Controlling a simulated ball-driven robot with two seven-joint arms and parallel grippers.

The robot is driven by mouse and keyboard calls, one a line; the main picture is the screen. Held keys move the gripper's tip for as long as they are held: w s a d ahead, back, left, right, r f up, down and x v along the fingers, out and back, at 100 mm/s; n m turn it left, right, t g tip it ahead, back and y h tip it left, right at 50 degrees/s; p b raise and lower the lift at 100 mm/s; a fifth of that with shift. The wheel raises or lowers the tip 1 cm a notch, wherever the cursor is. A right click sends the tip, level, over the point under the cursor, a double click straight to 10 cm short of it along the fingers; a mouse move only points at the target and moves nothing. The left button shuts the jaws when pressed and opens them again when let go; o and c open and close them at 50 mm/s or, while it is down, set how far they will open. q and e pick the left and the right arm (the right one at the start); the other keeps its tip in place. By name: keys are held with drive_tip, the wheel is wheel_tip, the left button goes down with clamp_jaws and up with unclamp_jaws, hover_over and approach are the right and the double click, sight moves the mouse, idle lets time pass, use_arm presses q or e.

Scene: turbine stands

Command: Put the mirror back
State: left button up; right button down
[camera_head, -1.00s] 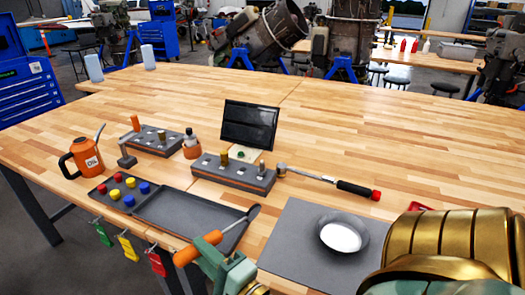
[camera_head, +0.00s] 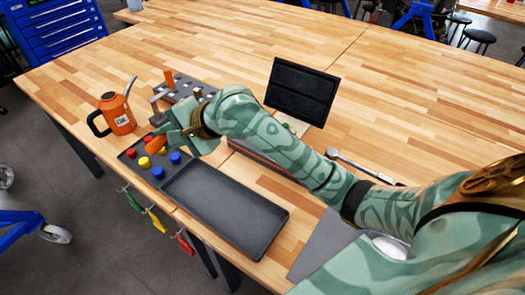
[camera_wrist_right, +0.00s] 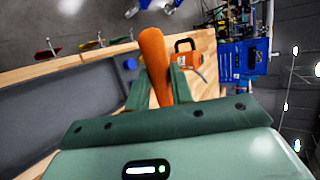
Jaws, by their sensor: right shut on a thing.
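My right gripper (camera_head: 172,140) is shut on the orange handle of the mirror (camera_head: 156,145), above the left end of the dark tray, by the coloured caps. In the right wrist view the orange handle (camera_wrist_right: 155,62) stands between the two green fingers (camera_wrist_right: 158,92). The mirror's round head cannot be made out. The rear grey tool holder (camera_head: 205,88), with an orange-handled tool in it, lies just beyond the gripper. The front tool holder (camera_head: 250,153) is mostly hidden behind my right arm. My left gripper is not in view.
An orange oil can (camera_head: 117,114) stands left of the gripper. The dark tray (camera_head: 220,208) has an empty large part; red, yellow and blue caps sit at its left. A black screen (camera_head: 301,92) stands behind my arm. A ratchet (camera_head: 360,167) lies at right. The far tabletop is clear.

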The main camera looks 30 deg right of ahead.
drive_tip(key=w+d+f+n+g+p, duration=0.1)
drive_tip(key=w+d+f+n+g, duration=0.2)
drive_tip(key=shift+f+g, duration=0.1)
drive_tip(key=shift+g, duration=0.2)
drive_tip(key=d+f+n+g+h+p, duration=0.1)
drive_tip(key=d+f+n+g, duration=0.25)
drive_tip(key=d, duration=0.25)
drive_tip(key=n+g+h, duration=0.2)
drive_tip(key=n+h, duration=0.5)
drive_tip(key=n, duration=0.3)
hover_over(262, 183)
wheel_tip(262, 183, down, 9)
drive_tip(key=shift+t, duration=0.25)
wheel_tip(262, 183, down, 6)
drive_tip(key=b, duration=0.7)
drive_tip(key=shift+w+f, duration=0.1)
drive_tip(key=shift+f, duration=0.45)
drive_tip(key=shift+f, duration=0.65)
drive_tip(key=c, duration=1)
unclamp_jaws()
